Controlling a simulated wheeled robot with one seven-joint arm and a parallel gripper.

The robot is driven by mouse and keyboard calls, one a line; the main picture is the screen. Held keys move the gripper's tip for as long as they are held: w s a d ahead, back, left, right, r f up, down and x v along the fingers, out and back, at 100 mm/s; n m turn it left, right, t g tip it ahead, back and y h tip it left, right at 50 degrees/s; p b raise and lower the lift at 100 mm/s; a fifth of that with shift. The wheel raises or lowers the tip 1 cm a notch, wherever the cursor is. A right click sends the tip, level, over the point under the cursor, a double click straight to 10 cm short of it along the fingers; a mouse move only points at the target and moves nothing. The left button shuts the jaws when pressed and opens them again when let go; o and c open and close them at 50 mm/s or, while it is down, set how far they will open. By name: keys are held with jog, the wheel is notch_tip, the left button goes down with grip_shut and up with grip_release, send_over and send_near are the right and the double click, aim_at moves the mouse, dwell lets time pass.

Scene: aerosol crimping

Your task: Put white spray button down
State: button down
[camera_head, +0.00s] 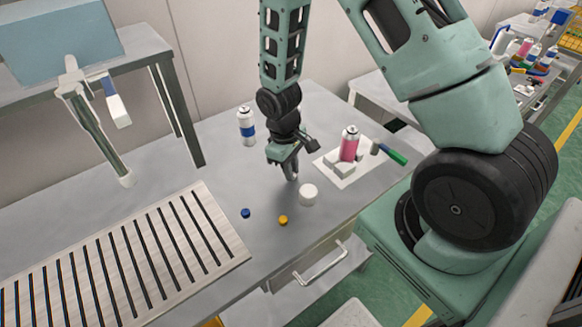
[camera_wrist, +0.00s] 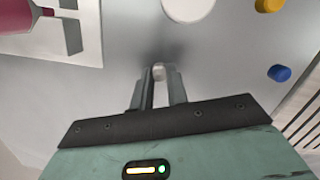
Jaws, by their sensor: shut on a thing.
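The white spray button (camera_wrist: 159,70) is a small pale piece between my fingertips in the wrist view. My gripper (camera_wrist: 160,78) is shut on it and points down toward the grey table. In the head view my gripper (camera_head: 291,176) is low over the table, just left of and behind a large white round cap (camera_head: 308,194). The button cannot be made out in the head view. A dark shadow lies close to the fingertips in the wrist view; I cannot tell whether the button touches the table (camera_head: 205,165).
A blue button (camera_head: 245,213) and a yellow button (camera_head: 283,220) lie in front. A pink can (camera_head: 349,143) stands on a white holder, with a green-handled tool (camera_head: 391,154) beside it. A blue-banded can (camera_head: 246,127) stands behind left. A slatted rack (camera_head: 130,262) lies left.

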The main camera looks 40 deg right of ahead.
jog(key=c, duration=1.4)
grip_release()
jog(key=shift+f, duration=0.1)
notch_tip(320, 180, up, 11)
jog(key=w+b, duration=0.2)
jog(key=s+a+r+n, duration=0.1)
jog(key=s+a+r, duration=0.2)
jog(key=s+a, duration=0.3)
jog(key=s+a+r+n+t, duration=0.1)
jog(key=s+a+r, duration=0.3)
jog(key=s+a, duration=0.2)
jog(key=s+a+r+n+y, duration=0.1)
jog(key=s+a+r, duration=0.2)
jog(key=s+a, duration=0.2)
jog(key=shift+s+a+r+t, duration=0.1)
jog(key=shift+s+a, duration=0.05)
jog(key=shift+s, duration=0.4)
jog(key=shift+s+a+r+t, duration=0.1)
jog(key=shift+s+r, duration=0.05)
jog(key=shift+s, duration=0.35)
jog(key=shift+s+a+r+t, duration=0.1)
jog(key=shift+s+a, duration=0.05)
jog(key=shift+s, duration=0.4)
